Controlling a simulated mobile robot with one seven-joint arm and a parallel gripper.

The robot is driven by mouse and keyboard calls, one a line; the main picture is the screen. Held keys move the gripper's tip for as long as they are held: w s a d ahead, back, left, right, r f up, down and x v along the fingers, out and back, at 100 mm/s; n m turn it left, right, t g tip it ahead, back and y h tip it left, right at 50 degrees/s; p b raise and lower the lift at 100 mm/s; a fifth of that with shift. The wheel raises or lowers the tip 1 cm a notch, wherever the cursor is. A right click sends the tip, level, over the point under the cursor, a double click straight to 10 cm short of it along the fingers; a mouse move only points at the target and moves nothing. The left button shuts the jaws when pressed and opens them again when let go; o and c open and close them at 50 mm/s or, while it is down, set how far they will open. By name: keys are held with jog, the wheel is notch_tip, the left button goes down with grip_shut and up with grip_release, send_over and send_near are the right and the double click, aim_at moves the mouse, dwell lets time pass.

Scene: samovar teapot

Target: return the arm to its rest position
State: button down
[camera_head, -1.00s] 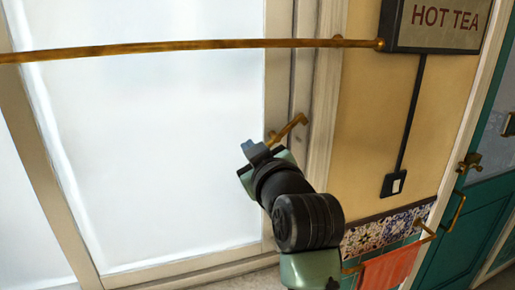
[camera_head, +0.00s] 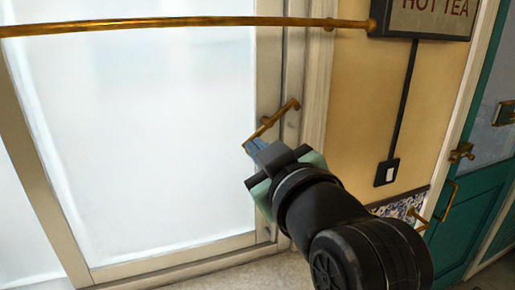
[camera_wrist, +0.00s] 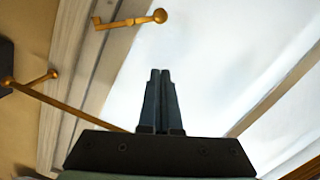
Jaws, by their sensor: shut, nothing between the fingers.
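My gripper (camera_head: 252,147) is shut and empty in the head view, at the end of my black and green arm. Its fingertips point up and left, close to the lower end of the brass window handle (camera_head: 272,125); whether they touch cannot be told from this view. In the wrist view my gripper (camera_wrist: 160,72) shows its two dark fingers together with nothing between them. There the brass handle (camera_wrist: 130,21) is apart from the fingertips, above and to the left.
A brass rail (camera_head: 160,26) runs across the top of the white-framed window. A HOT TEA sign (camera_head: 425,15) and a black switch (camera_head: 387,172) are on the yellow wall. A teal door (camera_head: 470,225) stands at right. A strip of floor shows below the window.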

jog(key=s+a+r+m+t+h, duration=0.1)
jog(key=s+r+m+t+h, duration=0.1)
jog(key=s+r+m+t, duration=0.2)
jog(key=s+a+r+m+t+h, duration=0.1)
jog(key=s+r+m+t, duration=0.3)
jog(key=r, duration=1.1)
jog(key=s+t+h, duration=0.1)
jog(key=s+t, duration=0.2)
jog(key=s, duration=0.3)
jog(key=shift+s+r, duration=0.2)
jog(key=shift+s, duration=0.05)
jog(key=shift+a, duration=0.1)
